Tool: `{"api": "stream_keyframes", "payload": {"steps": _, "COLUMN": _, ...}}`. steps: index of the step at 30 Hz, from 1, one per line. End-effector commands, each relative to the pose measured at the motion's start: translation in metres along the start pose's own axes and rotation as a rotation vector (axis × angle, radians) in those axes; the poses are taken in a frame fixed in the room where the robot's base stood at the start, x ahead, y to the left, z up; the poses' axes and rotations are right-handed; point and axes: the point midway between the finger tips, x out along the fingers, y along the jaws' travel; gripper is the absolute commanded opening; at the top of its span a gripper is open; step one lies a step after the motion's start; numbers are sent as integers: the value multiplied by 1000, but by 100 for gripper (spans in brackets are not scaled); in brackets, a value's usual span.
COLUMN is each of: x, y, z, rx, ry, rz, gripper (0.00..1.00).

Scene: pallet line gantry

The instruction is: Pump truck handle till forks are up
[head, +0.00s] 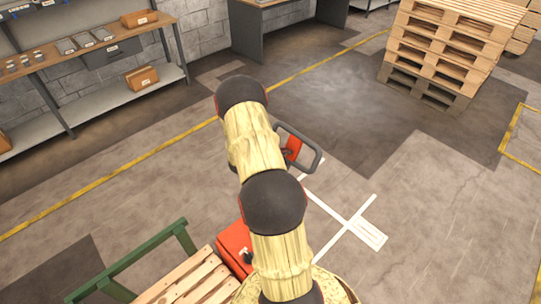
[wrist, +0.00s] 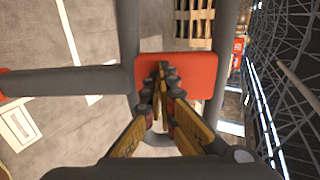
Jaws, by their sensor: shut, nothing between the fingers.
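The truck handle (head: 312,160) is a dark loop with a red centre, standing beside my arm in the head view. In the wrist view its red plate (wrist: 207,68) lies behind my fingers, between two dark bars. My gripper (wrist: 162,75) is shut and empty, its fingertips overlapping the red plate in the picture. I cannot tell whether they touch it. The red truck body (head: 233,241) shows low in the head view, partly behind my arm. The forks are not visible. My gripper is hidden in the head view.
A wooden pallet (head: 190,283) and a green frame (head: 135,262) are at lower left. A shelf bench (head: 75,58) stands at upper left, a desk (head: 262,35) at the back. Stacked pallets (head: 450,45) stand at upper right. The floor (head: 425,190) to the right is clear.

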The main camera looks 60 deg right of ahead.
Motion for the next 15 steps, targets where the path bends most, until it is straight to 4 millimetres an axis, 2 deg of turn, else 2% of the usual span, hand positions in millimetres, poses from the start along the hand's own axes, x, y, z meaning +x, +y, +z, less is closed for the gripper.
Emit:
{"api": "stream_keyframes", "payload": {"steps": 1, "x": 15, "y": -1, "z": -2, "rx": 4, "ry": 5, "rz": 22, "gripper": 0}}
{"api": "stream_keyframes", "payload": {"steps": 6, "x": 50, "y": 1, "z": -1, "rx": 1, "ry": 3, "rz": 33, "gripper": 0}}
{"api": "stream_keyframes", "payload": {"steps": 9, "x": 65, "y": 2, "z": -1, "rx": 1, "ry": 2, "rz": 32, "gripper": 0}}
{"api": "stream_keyframes", "payload": {"steps": 15, "x": 80, "y": 1, "z": 0, "rx": 1, "ry": 1, "rz": 30, "gripper": 0}}
